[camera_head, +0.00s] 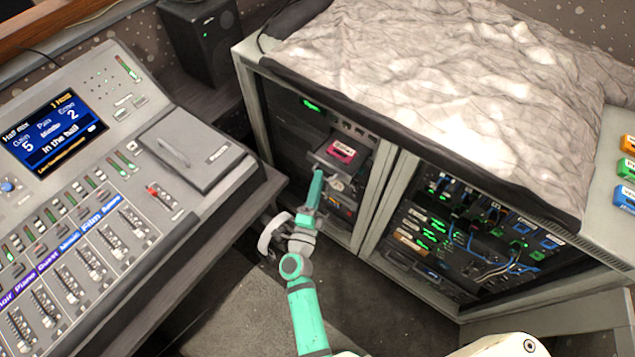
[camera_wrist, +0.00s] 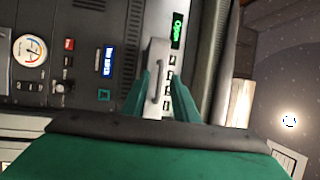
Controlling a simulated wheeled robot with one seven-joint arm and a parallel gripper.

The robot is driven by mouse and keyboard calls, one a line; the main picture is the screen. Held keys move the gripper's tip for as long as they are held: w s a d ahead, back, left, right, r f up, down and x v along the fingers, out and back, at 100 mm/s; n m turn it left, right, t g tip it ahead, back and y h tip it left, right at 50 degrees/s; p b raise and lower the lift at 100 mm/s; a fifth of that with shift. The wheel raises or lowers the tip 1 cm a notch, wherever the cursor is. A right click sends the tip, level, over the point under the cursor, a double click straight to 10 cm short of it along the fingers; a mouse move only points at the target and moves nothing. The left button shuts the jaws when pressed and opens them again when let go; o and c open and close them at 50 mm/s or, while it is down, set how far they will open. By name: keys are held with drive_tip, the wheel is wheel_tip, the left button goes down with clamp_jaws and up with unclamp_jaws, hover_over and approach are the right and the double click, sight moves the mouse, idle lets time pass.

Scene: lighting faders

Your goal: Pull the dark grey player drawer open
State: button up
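The dark grey player drawer (camera_head: 330,157) stands out a little from the left bay of the rack cabinet. A pink-red cassette (camera_head: 342,151) lies on top of it. My gripper (camera_head: 319,174) is at the drawer's front. In the wrist view the drawer's grey front (camera_wrist: 157,50) and its bar handle (camera_wrist: 161,82) face me. My two teal fingers (camera_wrist: 161,88) are spread to either side of the handle, with a gap showing between. I cannot tell whether either finger touches the handle or front.
A green-lit display (camera_wrist: 178,30) reading "Open" is beside the drawer. A mixing console (camera_head: 100,190) is at left. The cabinet's white post (camera_head: 375,195) stands right of the drawer bay, and a wrinkled grey cover (camera_head: 420,70) lies on top. Floor (camera_head: 360,290) in front is clear.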

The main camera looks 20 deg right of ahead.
drive_tip(key=shift+s, duration=0.1)
drive_tip(key=v, duration=1)
drive_tip(key=shift+s+a, duration=0.25)
drive_tip(key=shift+s, duration=0.05)
drive_tip(key=shift+f, duration=0.1)
